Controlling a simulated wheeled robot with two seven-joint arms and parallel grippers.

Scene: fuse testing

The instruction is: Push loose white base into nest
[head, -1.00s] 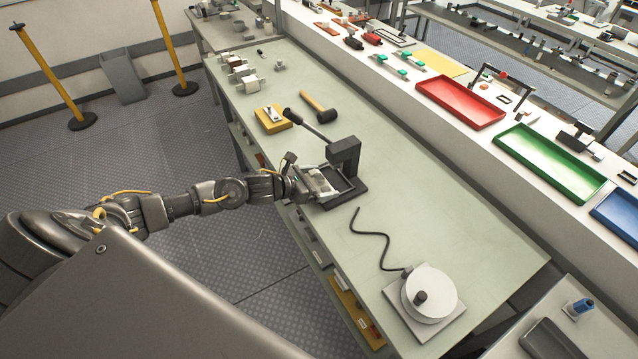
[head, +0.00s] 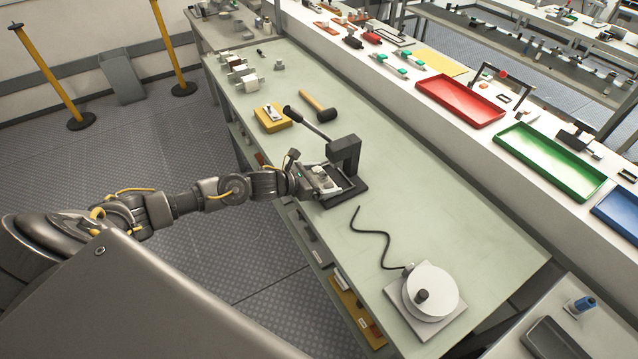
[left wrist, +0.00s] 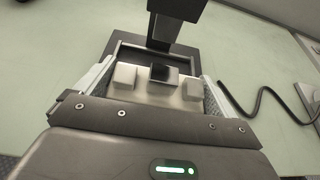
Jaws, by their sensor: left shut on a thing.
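The loose white base (left wrist: 160,95) shows in the left wrist view as a pale block with raised ends and a dark gap in the middle. My left gripper (head: 322,182) is shut on it, with one finger along each side. The nest (left wrist: 125,55) is the dark framed recess of a black press (head: 346,155), directly in front of the base. Whether the base lies partly inside the frame I cannot tell. The press's upright and head stand over the far side of the nest. Its lever (head: 308,122) slants up to the left. My right gripper is not in view.
A black-headed mallet (head: 318,105) and a yellow block (head: 272,118) lie beyond the press. A black cable (head: 372,235) runs right of it toward a round white dial (head: 430,292). The bench between press and back shelf is clear.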

